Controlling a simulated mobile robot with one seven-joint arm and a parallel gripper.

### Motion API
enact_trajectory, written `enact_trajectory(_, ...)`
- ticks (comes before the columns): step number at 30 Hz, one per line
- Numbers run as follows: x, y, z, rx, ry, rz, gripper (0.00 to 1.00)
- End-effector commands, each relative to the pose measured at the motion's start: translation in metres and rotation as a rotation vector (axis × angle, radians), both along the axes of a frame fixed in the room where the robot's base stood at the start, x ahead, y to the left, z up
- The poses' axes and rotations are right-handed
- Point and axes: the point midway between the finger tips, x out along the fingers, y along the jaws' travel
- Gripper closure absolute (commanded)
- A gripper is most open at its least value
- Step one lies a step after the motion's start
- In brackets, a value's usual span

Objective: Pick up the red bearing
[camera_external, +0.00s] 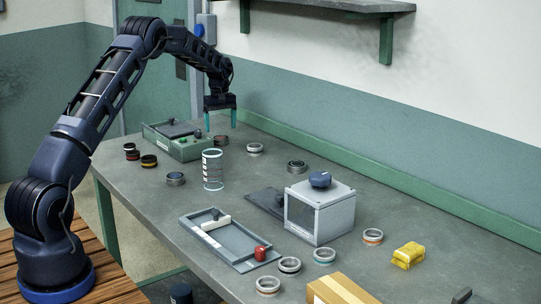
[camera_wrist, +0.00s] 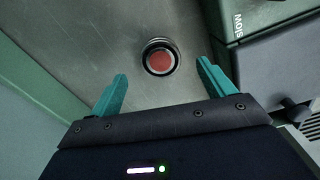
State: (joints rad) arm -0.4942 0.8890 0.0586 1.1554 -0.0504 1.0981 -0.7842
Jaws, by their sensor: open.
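The red bearing (camera_wrist: 159,57) is a short round ring with a dark and silver rim and a red centre. In the wrist view it lies flat on the grey table, between and slightly beyond my two teal fingertips. My gripper (camera_wrist: 162,70) is open and empty. In the external view my gripper (camera_external: 220,118) points down at the far end of the table, and the bearing (camera_external: 221,140) shows small below it. I cannot tell the exact height of the fingertips over it.
A green box (camera_external: 182,150) with black parts stands just left of the bearing; in the wrist view a green casing (camera_wrist: 270,60) sits close to the right finger. Other rings, a clear cylinder (camera_external: 212,170), a grey tray (camera_external: 205,243) and a grey machine (camera_external: 320,215) stand nearer.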

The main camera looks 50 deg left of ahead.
Motion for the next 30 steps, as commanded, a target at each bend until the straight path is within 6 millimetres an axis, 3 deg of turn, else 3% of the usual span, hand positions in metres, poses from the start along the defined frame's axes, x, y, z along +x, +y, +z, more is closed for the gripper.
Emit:
enact_trajectory(12, 0.0, 0.001, -0.046, -0.002, 0.001, 0.001, 0.19)
enact_trajectory(20, 0.0, 0.001, -0.051, 0.0, 0.0, 0.001, 0.19)
enact_trajectory(29, 0.0, 0.001, -0.051, -0.001, 0.0, 0.0, 0.74)
enact_trajectory(30, 0.0, 0.001, -0.05, 0.0, -0.001, 0.0, 0.75)
